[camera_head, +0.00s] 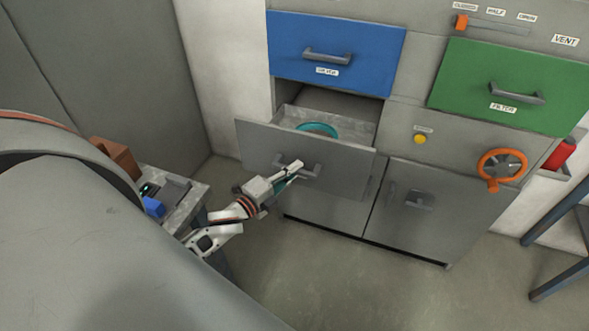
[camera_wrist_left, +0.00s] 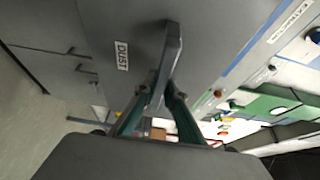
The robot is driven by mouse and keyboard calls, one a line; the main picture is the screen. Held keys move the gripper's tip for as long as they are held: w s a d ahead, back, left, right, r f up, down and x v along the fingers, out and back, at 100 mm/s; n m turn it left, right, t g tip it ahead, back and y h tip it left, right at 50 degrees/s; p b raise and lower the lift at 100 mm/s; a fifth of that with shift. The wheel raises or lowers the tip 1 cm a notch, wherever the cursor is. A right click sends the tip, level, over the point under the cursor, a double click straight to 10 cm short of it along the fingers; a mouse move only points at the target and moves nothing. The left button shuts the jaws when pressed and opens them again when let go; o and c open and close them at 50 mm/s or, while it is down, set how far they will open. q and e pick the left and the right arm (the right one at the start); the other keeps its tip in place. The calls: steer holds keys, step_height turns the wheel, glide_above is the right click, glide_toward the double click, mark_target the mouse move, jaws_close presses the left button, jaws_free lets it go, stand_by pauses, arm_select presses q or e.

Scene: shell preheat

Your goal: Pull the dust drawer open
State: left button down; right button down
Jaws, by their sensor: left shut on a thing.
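The dust drawer (camera_head: 335,158) is a grey drawer below the blue drawer, and it stands well out of the cabinet. A round teal thing (camera_head: 318,129) shows inside it. Its "DUST" label (camera_wrist_left: 122,55) reads sideways in the left wrist view. My left gripper (camera_head: 296,171) is at the front of this drawer, shut on its grey handle (camera_head: 315,170). The wrist view shows the handle (camera_wrist_left: 173,55) between the two fingers (camera_wrist_left: 160,100). Part of the handle is hidden by the gripper in the head view. My right gripper is not in view.
The blue drawer (camera_head: 340,45) and the green "FILTER" drawer (camera_head: 470,90) are shut. Grey doors (camera_head: 418,200) sit below. An orange wheel (camera_head: 500,165) is at the right. A small table (camera_head: 190,205) with a blue block (camera_head: 154,207) stands at the left. The floor in front is clear.

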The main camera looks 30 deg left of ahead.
arm_select(q)
steer(key=c, duration=2.1)
jaws_free()
steer(key=s, duration=0.4)
steer(key=s+a, duration=0.1)
steer(key=s, duration=0.3)
steer(key=s+a, duration=0.1)
steer(key=s, duration=0.3)
steer(key=shift+d, duration=0.1)
steer(key=s+d+f+n+g, duration=0.2)
steer(key=s+d+f+n, duration=0.1)
steer(key=d+f+n, duration=0.1)
steer(key=s+d+f+n+g, duration=0.2)
steer(key=d+f+n, duration=0.3)
steer(key=d, duration=0.3)
steer(key=s+d+f+n+g, duration=0.3)
steer(key=s+d+f+n, duration=0.1)
steer(key=d+f+n, duration=0.1)
steer(key=shift+d+n, duration=0.6)
steer(key=shift+n, duration=0.1)
